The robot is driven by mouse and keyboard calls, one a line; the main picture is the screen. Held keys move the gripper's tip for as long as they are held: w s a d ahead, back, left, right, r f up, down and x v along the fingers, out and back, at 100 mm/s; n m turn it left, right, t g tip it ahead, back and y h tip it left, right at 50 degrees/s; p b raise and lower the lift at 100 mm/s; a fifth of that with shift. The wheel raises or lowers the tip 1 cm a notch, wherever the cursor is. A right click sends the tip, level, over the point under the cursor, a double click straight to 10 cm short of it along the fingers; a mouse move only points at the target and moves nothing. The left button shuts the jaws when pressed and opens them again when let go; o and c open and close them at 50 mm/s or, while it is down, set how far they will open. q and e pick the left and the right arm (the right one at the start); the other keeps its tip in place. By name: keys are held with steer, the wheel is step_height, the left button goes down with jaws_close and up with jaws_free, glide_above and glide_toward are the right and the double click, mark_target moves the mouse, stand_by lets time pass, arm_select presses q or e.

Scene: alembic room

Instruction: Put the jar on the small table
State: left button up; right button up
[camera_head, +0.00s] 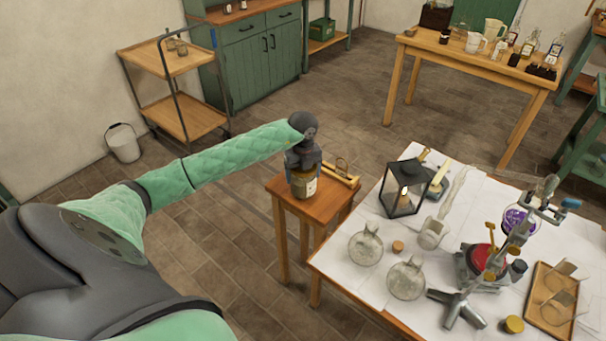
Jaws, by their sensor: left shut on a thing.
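The jar (304,188) is a small amber-brown vessel with a pale label. It is at the small wooden table (325,206), over its left part, and looks upright. I cannot tell for sure whether its base touches the tabletop. My left gripper (304,172) comes down from above and is shut on the jar's top, hiding its upper part. A brass-coloured object (341,172) lies on the small table just right of the jar. My right gripper is not in view.
A white-topped table (390,262) beside the small table holds a black lantern (405,188), glass flasks (366,246) and a metal stand (460,306). A wooden trolley (170,62) and white bucket (123,143) stand at the left. A bottle-laden table (470,55) stands behind.

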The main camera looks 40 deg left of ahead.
arm_select(q)
steer(key=shift+f, duration=0.65)
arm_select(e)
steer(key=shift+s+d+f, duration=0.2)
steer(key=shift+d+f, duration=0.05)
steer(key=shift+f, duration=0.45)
arm_select(q)
steer(key=shift+f, duration=0.1)
steer(key=o, duration=1.1)
steer(key=shift+o, duration=0.2)
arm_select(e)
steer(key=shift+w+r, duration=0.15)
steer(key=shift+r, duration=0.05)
